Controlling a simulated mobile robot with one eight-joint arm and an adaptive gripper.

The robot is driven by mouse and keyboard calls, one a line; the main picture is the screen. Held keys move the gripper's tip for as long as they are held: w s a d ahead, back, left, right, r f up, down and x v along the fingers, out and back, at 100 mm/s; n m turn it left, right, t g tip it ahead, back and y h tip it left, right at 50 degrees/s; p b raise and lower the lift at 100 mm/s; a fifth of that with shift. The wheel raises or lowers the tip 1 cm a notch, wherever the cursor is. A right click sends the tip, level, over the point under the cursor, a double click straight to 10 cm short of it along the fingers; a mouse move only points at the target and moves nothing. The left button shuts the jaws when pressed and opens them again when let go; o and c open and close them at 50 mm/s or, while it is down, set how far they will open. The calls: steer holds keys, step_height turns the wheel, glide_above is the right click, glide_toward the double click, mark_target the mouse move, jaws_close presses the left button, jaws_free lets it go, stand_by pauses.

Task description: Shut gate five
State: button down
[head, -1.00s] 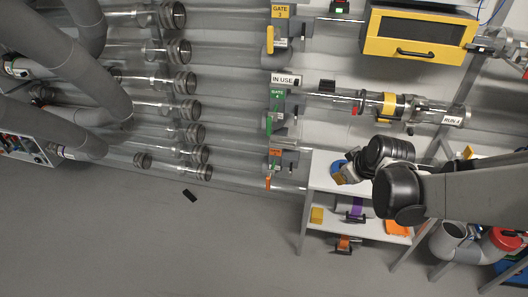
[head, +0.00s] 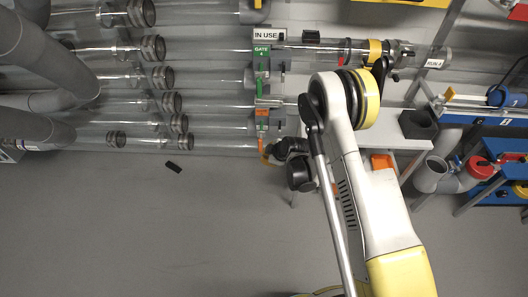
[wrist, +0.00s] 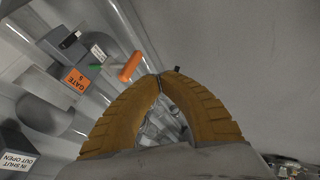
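The gate with the orange label (wrist: 76,79) is at the upper left of the wrist view. The label reads GATE, with a digit that looks like 5. An orange bar-shaped handle (wrist: 130,66) sticks out beside it towards my fingertips. In the head view an orange gate label (head: 262,113) shows below the green GATE 4 label (head: 262,50). My gripper (wrist: 159,76) has its yellow fingers arched together at the tips, just right of the orange handle, with nothing seen between them. In the head view the gripper (head: 266,152) is low by the gate column, partly hidden by my wrist.
An "OUT OPEN / IN SHUT" sign (wrist: 18,160) is at lower left in the wrist view. Clear tubes (head: 215,88) run left from the gates. A white shelf (head: 400,143) stands right, behind my arm. The grey floor (head: 130,230) is open, except for a small black block (head: 173,167).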

mark_target(260, 150)
steer(key=shift+w+a+f+b, duration=0.45)
steer(key=shift+w+f+b, duration=0.45)
steer(key=shift+w, duration=0.4)
steer(key=shift+w+a+f+b, duration=0.4)
steer(key=shift+w+f+b, duration=0.25)
steer(key=shift+w+f, duration=0.5)
steer(key=shift+w+a+f+b, duration=0.45)
steer(key=shift+w+f+b, duration=0.4)
steer(key=shift+w, duration=0.55)
